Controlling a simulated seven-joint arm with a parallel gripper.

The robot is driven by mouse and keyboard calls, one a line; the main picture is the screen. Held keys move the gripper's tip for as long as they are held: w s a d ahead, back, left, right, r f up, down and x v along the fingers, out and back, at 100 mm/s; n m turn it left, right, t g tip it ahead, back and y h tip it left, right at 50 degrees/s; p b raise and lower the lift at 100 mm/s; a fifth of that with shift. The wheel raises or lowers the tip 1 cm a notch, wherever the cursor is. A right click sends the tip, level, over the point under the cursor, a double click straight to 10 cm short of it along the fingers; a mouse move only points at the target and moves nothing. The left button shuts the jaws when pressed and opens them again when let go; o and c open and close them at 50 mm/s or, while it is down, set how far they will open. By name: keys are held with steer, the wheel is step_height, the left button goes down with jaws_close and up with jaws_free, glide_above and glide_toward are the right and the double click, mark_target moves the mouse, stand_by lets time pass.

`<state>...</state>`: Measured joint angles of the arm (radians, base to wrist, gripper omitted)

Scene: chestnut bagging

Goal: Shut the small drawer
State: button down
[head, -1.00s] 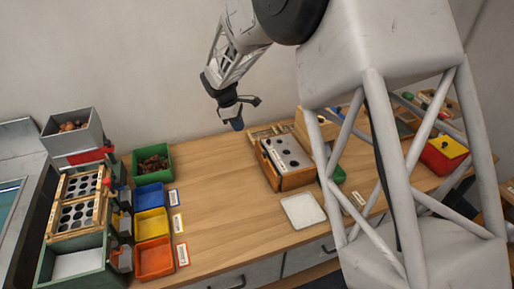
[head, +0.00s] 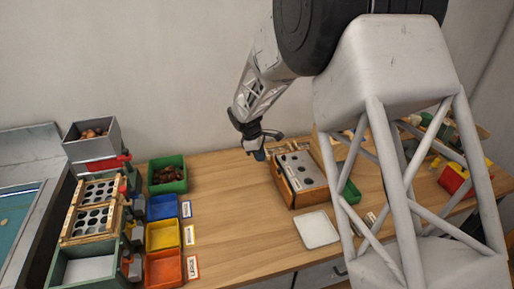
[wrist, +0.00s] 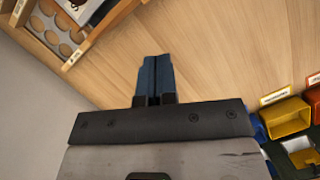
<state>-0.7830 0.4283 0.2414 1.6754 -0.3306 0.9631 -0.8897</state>
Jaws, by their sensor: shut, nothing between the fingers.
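My gripper (head: 259,154) hangs over the back of the wooden table, just left of a wooden box (head: 283,188) with a grey, holed top. In the wrist view the blue fingers (wrist: 157,62) are together and empty, with bare table beyond them. I cannot tell whether the gripper touches the box; they look apart. No open small drawer can be made out clearly. A grey drawer front (head: 320,275) with a dark handle shows under the table's front edge, partly cut off by the frame.
A white tray (head: 317,230) lies in front of the box. A green bin (head: 167,186) and blue, yellow (head: 163,234) and orange bins stand left, beside a sorting rack (head: 90,220). My own column hides part of the right side. The table's middle is clear.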

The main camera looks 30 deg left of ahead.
steer(key=shift+w+d+f, duration=0.25)
steer(key=shift+d+f, duration=0.3)
steer(key=shift+d, duration=0.2)
steer(key=shift+w+d+f, duration=0.25)
steer(key=shift+d+f, duration=0.35)
steer(key=shift+d, duration=0.2)
steer(key=shift+w+d+f, duration=0.25)
steer(key=shift+d+f, duration=0.3)
steer(key=shift+d, duration=0.2)
steer(key=shift+w+d+f, duration=0.1)
steer(key=shift+w+d, duration=0.65)
steer(key=shift+d, duration=0.35)
steer(key=shift+f, duration=0.1)
